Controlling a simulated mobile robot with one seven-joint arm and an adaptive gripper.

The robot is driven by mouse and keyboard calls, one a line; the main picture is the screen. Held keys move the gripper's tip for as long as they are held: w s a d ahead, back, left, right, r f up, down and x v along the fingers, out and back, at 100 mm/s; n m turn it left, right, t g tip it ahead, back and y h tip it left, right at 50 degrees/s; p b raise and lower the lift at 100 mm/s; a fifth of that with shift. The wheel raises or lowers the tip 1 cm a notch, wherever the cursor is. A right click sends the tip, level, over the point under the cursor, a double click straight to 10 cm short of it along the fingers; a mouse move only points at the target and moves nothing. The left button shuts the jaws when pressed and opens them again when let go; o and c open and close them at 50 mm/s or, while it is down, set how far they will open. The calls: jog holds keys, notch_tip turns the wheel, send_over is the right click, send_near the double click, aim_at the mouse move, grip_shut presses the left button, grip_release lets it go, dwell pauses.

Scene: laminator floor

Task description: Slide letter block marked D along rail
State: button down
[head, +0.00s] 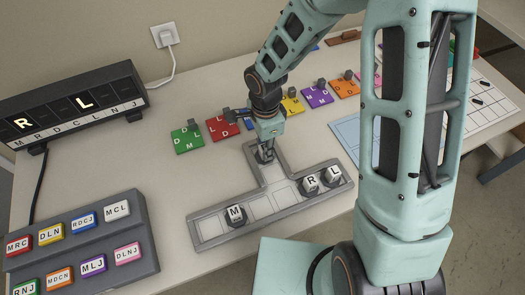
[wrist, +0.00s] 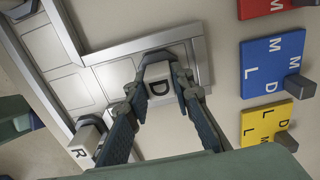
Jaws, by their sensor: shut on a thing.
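The block marked D (wrist: 159,88) sits in the end of the short branch of the grey T-shaped rail (head: 208,237), which also shows in the wrist view (wrist: 125,45). My gripper (head: 265,154) is shut on the D block, with its fingers on either side of it in the wrist view (wrist: 165,80). In the head view the gripper mostly hides the block. In the long channel, block M (head: 236,213) stands left of the branch, and blocks R (head: 310,184) and L (head: 332,175) stand at the right end.
Coloured knobbed cards, such as the green one (head: 187,139) and the blue one (wrist: 275,68), line the table behind the rail. A panel of lettered buttons (head: 150,260) is at front left. The long channel's middle is clear.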

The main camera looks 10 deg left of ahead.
aim_at(263, 145)
jog(key=shift+w+a, duration=0.25)
jog(key=shift+w, duration=0.3)
jog(key=c, duration=1.6)
grip_release()
notch_tip(263, 145, up, 12)
jog(key=shift+s, duration=0.15)
